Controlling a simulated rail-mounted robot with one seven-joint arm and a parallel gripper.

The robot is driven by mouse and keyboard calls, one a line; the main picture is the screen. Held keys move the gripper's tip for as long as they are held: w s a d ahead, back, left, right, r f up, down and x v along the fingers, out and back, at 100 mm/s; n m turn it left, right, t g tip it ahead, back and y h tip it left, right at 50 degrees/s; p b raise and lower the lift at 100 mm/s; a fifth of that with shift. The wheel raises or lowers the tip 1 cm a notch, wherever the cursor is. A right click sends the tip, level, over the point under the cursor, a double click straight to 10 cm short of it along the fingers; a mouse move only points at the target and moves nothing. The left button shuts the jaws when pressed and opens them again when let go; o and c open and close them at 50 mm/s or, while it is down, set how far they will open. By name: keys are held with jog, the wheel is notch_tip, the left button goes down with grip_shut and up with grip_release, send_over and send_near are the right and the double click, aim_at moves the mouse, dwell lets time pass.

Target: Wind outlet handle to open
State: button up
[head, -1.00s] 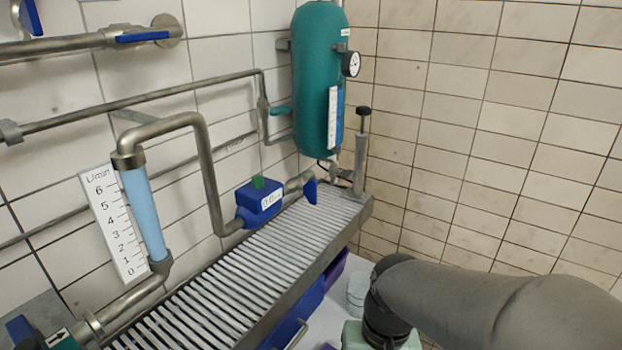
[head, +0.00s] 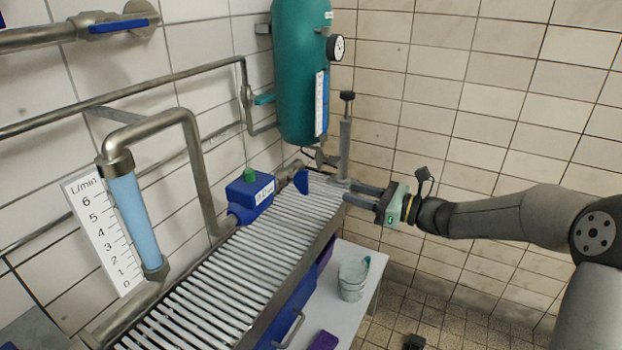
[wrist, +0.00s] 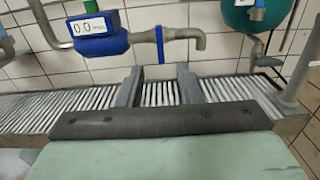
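The outlet handle (head: 301,181) is a small blue lever on the short outlet pipe, just past the blue flow meter (head: 250,196). In the wrist view the handle (wrist: 160,45) shows as a narrow upright blue strip, left of the downturned spout (wrist: 199,40). My gripper (head: 348,191) is to the right of the handle, over the right end of the grated bench, apart from it. In the wrist view the two fingers of my gripper (wrist: 160,76) are spread with nothing between them. The handle stands beyond the fingertips, roughly between them.
A grated bench (head: 215,285) runs below the pipes. A teal tank (head: 302,75) with a gauge and an upright hand pump (head: 345,140) stand behind my gripper. A bucket (head: 352,280) sits on a white surface below. A flow tube (head: 136,220) is at left.

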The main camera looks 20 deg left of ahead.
aim_at(308, 180)
jog(key=w+a, duration=0.1)
jog(key=a, duration=0.8)
jog(key=w+a, duration=0.1)
jog(key=a, duration=0.4)
jog(key=shift+w, duration=0.35)
jog(key=shift+d, duration=0.1)
grip_shut()
